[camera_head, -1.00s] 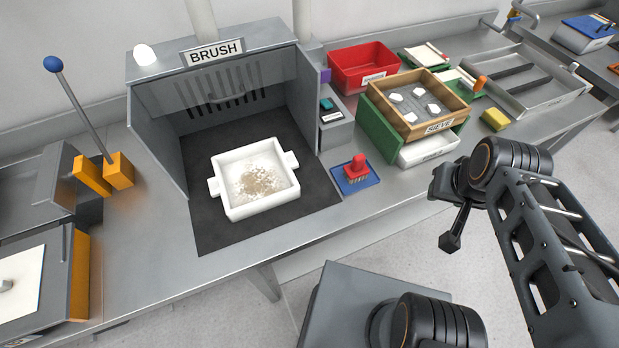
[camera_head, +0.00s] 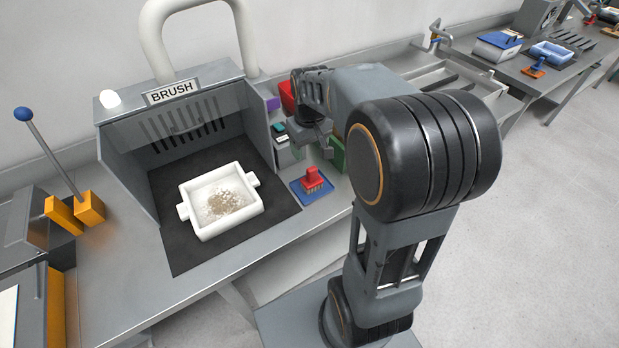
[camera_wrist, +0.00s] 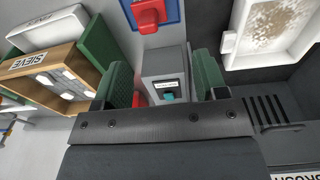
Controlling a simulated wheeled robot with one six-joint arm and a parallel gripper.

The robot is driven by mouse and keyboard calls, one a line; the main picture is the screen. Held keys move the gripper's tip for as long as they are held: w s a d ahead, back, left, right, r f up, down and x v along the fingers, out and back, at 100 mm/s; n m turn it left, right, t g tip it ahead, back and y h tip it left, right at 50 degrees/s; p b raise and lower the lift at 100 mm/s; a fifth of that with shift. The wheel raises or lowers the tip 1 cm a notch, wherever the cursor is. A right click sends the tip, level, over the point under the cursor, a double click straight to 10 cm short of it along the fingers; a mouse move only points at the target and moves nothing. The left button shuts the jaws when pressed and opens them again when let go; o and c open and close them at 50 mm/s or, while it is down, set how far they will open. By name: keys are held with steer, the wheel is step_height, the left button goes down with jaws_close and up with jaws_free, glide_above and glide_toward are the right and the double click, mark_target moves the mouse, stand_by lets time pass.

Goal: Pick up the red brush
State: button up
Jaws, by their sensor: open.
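The red brush (camera_head: 313,177) stands upright on a small blue mat (camera_head: 299,196), right of the white tray, its handle up and pale bristles down. In the wrist view the brush (camera_wrist: 150,14) shows at the top edge, partly cut off, on its blue mat (camera_wrist: 175,8). My gripper (camera_wrist: 163,72) is open and empty, with green pads on its two fingers. The brush lies beyond the fingertips, apart from them. In the head view my gripper is small and partly hidden by my own arm, above the bench behind the brush.
A white tray (camera_head: 186,207) with brownish grains sits on a dark mat in the BRUSH hood (camera_head: 120,160). A grey box (camera_wrist: 160,60) with a small display lies between the fingers in the wrist view. The wooden SIEVE frame (camera_wrist: 50,60) is at left there.

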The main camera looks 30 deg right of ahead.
mark_target(312, 169)
steer(key=shift+g, duration=0.5)
steer(key=w+d+f, duration=0.1)
steer(key=f, duration=0.2)
steer(key=w+f, duration=0.1)
steer(key=f, duration=0.2)
steer(key=w+d+f+p, duration=0.1)
steer(key=f, duration=0.2)
steer(key=shift+w+d+f, duration=0.1)
steer(key=shift+d+f, duration=0.25)
steer(key=shift+f, duration=0.05)
steer(key=shift+a+f+p, duration=0.1)
steer(key=shift+f+p, duration=0.75)
steer(key=shift+f, duration=2.1)
steer(key=c, duration=1.1)
steer(key=shift+o, duration=0.2)
steer(key=shift+r, duration=0.1)
